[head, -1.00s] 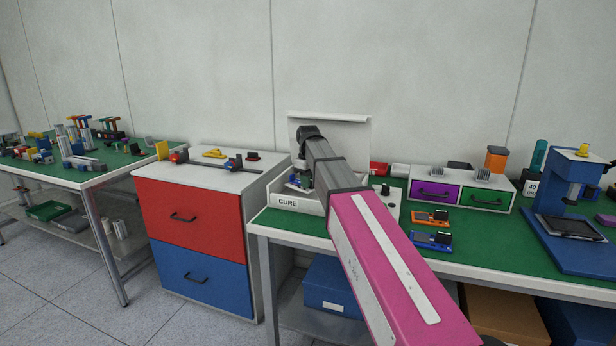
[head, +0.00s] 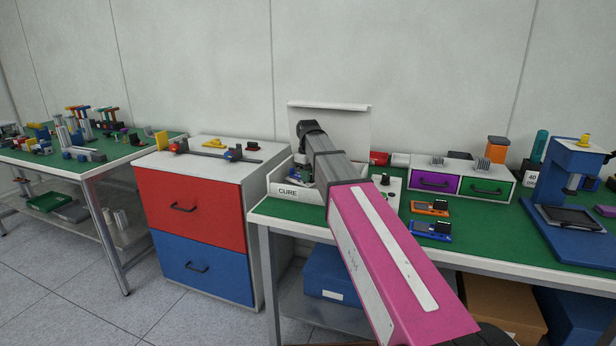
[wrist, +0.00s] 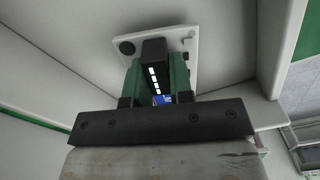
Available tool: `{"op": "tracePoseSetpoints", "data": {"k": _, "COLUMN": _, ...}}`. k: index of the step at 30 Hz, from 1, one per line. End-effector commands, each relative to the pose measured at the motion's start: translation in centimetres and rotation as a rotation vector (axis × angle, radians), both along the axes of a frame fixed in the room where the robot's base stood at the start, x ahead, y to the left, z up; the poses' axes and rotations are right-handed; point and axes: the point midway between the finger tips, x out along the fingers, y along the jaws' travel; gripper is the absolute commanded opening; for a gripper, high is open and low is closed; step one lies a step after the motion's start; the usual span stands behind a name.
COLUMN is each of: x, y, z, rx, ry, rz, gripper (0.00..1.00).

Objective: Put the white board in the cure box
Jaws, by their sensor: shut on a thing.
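The white cure box (head: 287,192) stands on the left end of the green-topped bench. It is labelled CURE and its lid (head: 355,125) is raised at the back. My arm reaches over the box and hides much of its inside in the head view. In the wrist view my gripper (wrist: 157,75) is shut on the black block that stands on the white board (wrist: 137,40). The board shows dark round parts near its corners. Pale box walls (wrist: 70,55) surround it. I cannot tell whether the board touches the box floor.
A control knob (head: 385,180) sits at the box's right side. Orange (head: 431,208) and blue (head: 431,230) devices lie on the bench. Purple and green drawers (head: 460,178) and a blue press (head: 570,190) stand further right. A red and blue cabinet (head: 195,220) stands left.

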Motion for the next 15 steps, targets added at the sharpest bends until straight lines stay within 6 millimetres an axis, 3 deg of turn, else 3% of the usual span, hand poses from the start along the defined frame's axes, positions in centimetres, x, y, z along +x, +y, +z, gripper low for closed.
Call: {"op": "tracePoseSetpoints", "data": {"k": 15, "x": 0.0, "y": 0.0, "z": -0.77, "rx": 0.0, "ry": 0.0, "rz": 0.0, "gripper": 0.0}}
